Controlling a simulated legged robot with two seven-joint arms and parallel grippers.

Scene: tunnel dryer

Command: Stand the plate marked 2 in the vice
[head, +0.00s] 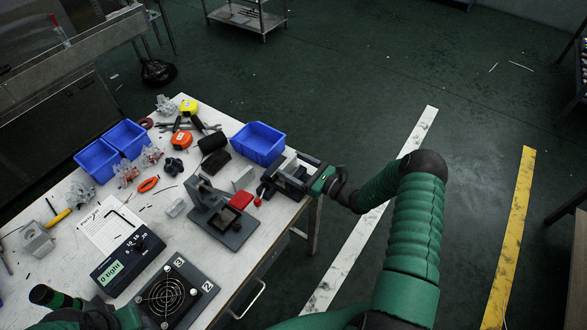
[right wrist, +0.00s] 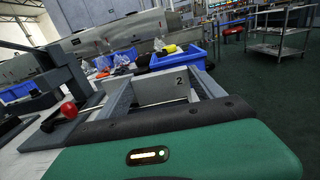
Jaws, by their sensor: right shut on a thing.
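A dark grey fixture (head: 232,232) with an upright arm, a red block and a red knob stands just left of the gripper. I cannot tell for sure whether this fixture is the vice. Part of my left arm shows at the bottom left; its fingers cannot be made out.
A blue bin (head: 258,143) stands just behind the gripper. A small grey block (head: 242,177) is close to its left. A fan unit (head: 170,298), a display box (head: 127,259), more blue bins (head: 97,160) and scattered tools crowd the table (head: 165,210).

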